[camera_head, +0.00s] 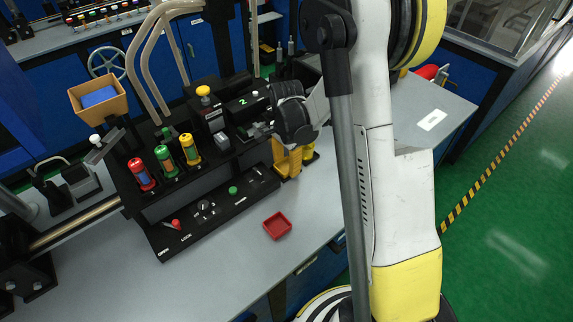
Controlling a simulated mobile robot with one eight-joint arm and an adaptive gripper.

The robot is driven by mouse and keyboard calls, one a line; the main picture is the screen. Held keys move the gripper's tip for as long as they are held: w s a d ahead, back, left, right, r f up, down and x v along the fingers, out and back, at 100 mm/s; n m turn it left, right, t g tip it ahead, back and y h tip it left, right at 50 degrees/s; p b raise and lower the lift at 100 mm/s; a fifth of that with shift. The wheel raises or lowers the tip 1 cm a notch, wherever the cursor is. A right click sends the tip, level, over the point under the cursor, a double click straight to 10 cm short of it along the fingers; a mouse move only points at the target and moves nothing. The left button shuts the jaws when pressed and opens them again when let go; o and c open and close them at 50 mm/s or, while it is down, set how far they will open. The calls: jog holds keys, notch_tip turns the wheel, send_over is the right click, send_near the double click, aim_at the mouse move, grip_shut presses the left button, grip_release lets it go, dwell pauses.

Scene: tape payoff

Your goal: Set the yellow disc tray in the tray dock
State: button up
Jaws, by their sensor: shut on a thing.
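My gripper (292,138) hangs at the end of its dark wrist above the right end of the black bench fixture. It is shut on a yellow piece (288,161), which I take to be the yellow disc tray. The fingertips are mostly hidden by the wrist and the piece, so the grip is not clear. The piece is upright, low by the fixture's right end; I cannot tell whether it touches the bench. Another yellow part (309,153) shows just right of it. I cannot make out the tray dock for certain.
A small red tray (277,226) lies on the grey bench (225,265). The black fixture (215,212) carries knobs and a green button. Red, green and yellow cylinders (163,160) stand behind it. An orange bin (98,100) stands at left. The front bench is mostly clear.

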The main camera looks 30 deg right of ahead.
aim_at(286, 169)
jog(key=o, duration=1.1)
jog(key=shift+c, duration=0.2)
notch_tip(286, 169, up, 12)
jog(key=r+p, duration=0.1)
jog(key=p, duration=0.3)
jog(key=s+a+r+n+t, duration=0.3)
jog(key=s+a+r+n, duration=0.2)
jog(key=s+n, duration=0.3)
jog(key=s+a+r+n+t, duration=0.4)
jog(key=s+r+n, duration=0.3)
jog(key=s, duration=0.2)
jog(key=shift+a+r+n, duration=0.3)
jog(key=shift+a+n, duration=0.1)
jog(key=shift+a, duration=0.45)
jog(key=shift+w, duration=0.1)
notch_tip(286, 169, down, 4)
jog(key=b, duration=0.3)
jog(key=shift+r, duration=0.15)
